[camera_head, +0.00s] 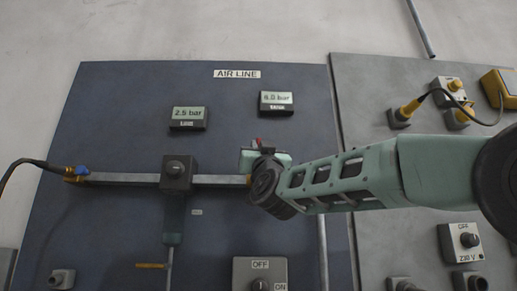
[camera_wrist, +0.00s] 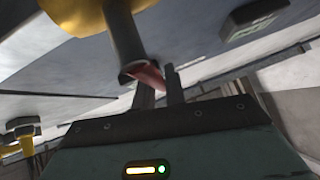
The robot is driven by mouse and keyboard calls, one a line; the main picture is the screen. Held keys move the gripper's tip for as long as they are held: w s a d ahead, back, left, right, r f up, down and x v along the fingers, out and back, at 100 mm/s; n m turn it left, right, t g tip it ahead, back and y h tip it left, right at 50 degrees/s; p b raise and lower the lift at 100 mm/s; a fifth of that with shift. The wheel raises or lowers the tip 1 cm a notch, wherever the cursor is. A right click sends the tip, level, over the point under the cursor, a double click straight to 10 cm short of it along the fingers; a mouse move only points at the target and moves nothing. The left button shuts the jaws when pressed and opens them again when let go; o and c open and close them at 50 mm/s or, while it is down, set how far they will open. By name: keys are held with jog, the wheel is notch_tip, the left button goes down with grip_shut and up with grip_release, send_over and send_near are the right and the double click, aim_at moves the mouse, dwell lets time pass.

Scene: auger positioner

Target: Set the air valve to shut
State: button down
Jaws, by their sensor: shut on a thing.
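The air valve's red lever (camera_wrist: 150,77) shows in the wrist view between the two dark fingers of my gripper (camera_wrist: 158,90), which is shut on it. A grey cylindrical stem (camera_wrist: 124,40) and a yellow rounded body (camera_wrist: 82,14) are just beyond the lever. In the head view only a small red bit of the lever (camera_head: 257,141) shows above my gripper (camera_head: 252,152), at the right end of the horizontal pipe (camera_head: 120,179). My wrist hides most of the valve there, so its exact angle cannot be told.
The blue AIR LINE panel (camera_head: 110,110) carries a 2.5 bar display (camera_head: 188,114) and a second display reading about 6.0 bar (camera_head: 276,101). An OFF/ON switch box (camera_head: 260,272) is below. A grey panel (camera_head: 365,95) with yellow connectors and a cable is on the right.

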jog(key=c, duration=1.5)
grip_release()
jog(key=shift+f, duration=0.1)
jog(key=shift+o, duration=0.2)
jog(key=b+v, duration=0.4)
jog(key=v, duration=1.3)
jog(key=shift+s+f, duration=0.1)
jog(key=shift+f, duration=0.1)
